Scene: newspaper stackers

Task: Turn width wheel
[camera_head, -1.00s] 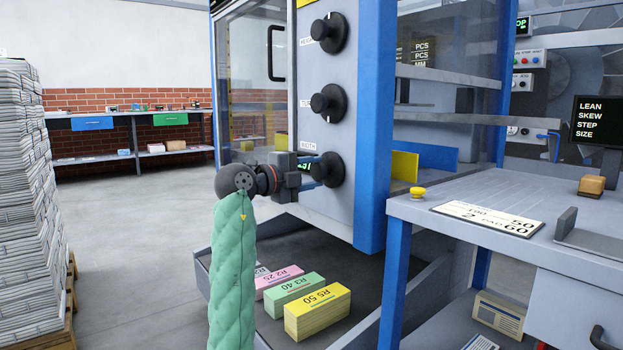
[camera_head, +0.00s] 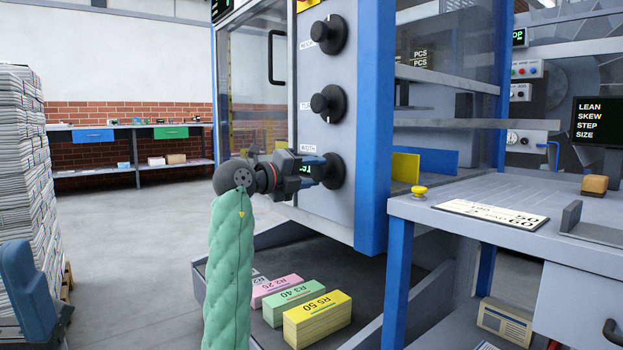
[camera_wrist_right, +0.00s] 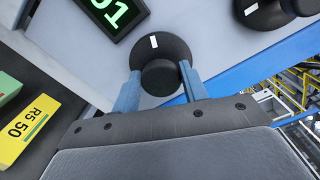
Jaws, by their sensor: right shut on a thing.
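The width wheel (camera_head: 336,171) is the lowest of three black knobs on the grey machine panel. In the right wrist view, the fingers (camera_wrist_right: 160,92) are shut on the wheel's round hub (camera_wrist_right: 160,78), one on each side. A white mark shows on the wheel's rim. A small green-digit display (camera_wrist_right: 114,12) sits beside it. Part of my left gripper (camera_head: 25,290) shows at the lower left edge, away from the wheel.
Two more knobs (camera_head: 328,103) sit above the wheel. A blue post (camera_head: 376,130) stands just right of the panel. Below is a dark tray (camera_head: 262,245) with pink, green and yellow bundles. A grey table (camera_head: 400,208) is at right, a newspaper stack (camera_head: 25,170) at left.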

